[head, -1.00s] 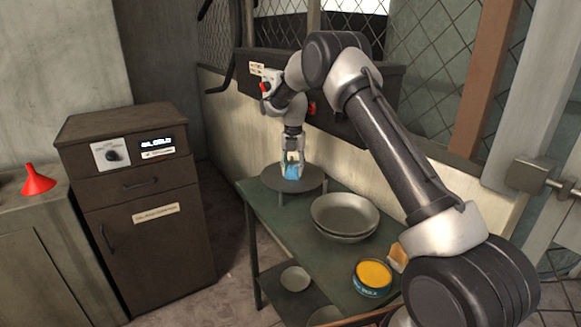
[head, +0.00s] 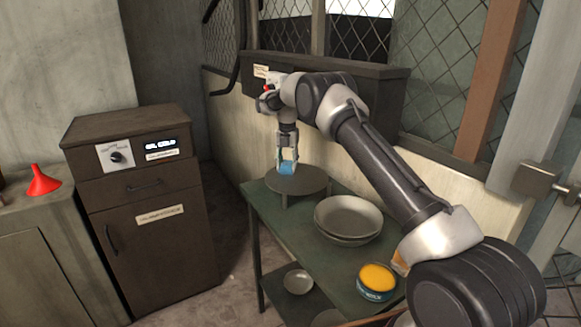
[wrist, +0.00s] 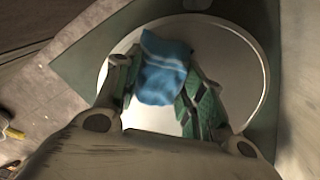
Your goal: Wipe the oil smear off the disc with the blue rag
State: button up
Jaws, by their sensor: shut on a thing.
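The disc (head: 312,184) is a round grey plate raised on legs at the far end of the green table. My gripper (head: 287,165) points down over the disc and is shut on the blue rag (head: 286,169). In the wrist view the blue rag (wrist: 163,68) is pinched between the two green-padded fingers (wrist: 160,85), over the pale disc (wrist: 245,60). I cannot tell whether the rag touches the disc. No oil smear can be made out on the disc; the rag and fingers cover part of it.
Stacked grey bowls (head: 347,217) and a yellow-topped tin (head: 377,281) stand on the table (head: 275,222) nearer me. A small dish (head: 298,281) lies on its lower shelf. A brown cabinet (head: 150,215) and a red funnel (head: 42,182) are at the left.

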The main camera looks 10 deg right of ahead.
jog(key=shift+w+a, duration=0.1)
jog(key=shift+w, duration=0.25)
jog(key=shift+r, duration=3.1)
